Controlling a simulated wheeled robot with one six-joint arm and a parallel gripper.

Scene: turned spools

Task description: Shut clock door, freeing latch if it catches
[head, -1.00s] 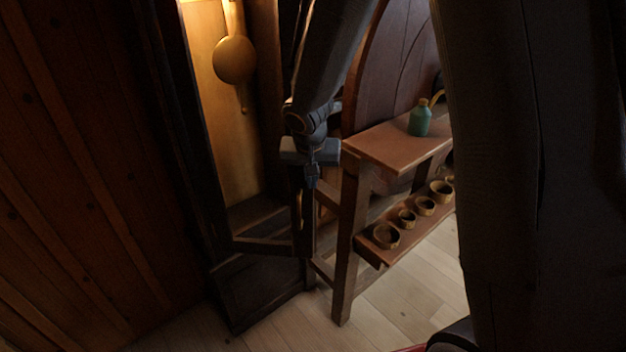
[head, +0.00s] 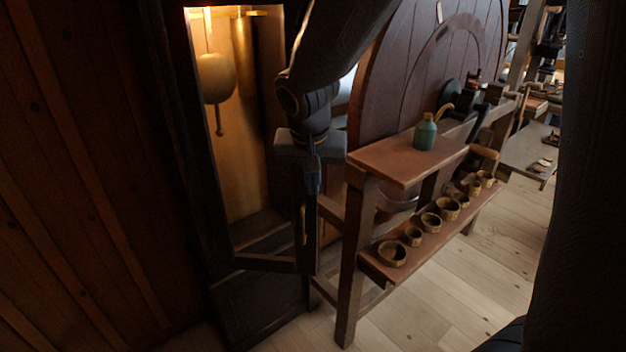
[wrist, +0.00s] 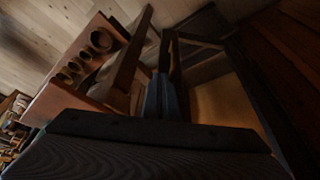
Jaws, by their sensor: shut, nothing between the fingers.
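The tall dark clock case (head: 192,165) stands open at the left in the head view, with a brass pendulum (head: 215,78) inside its lit interior. The clock door (head: 310,255) is a dark frame standing ajar. Its lower rail runs from the case's left side to the upright stile, where a thin brass strip shows. My gripper (head: 312,182) is shut and empty, pointing down at the top of the visible stile. In the wrist view my gripper (wrist: 162,97) lies close beside the stile (wrist: 174,55); I cannot tell whether they touch. The latch cannot be made out.
A wooden bench (head: 400,157) stands close to the right of the door, with a green bottle (head: 425,133) on top and several small round pots (head: 431,222) on its lower shelf. A large wooden wheel (head: 400,75) rises behind. Pale floor (head: 430,290) is open in front.

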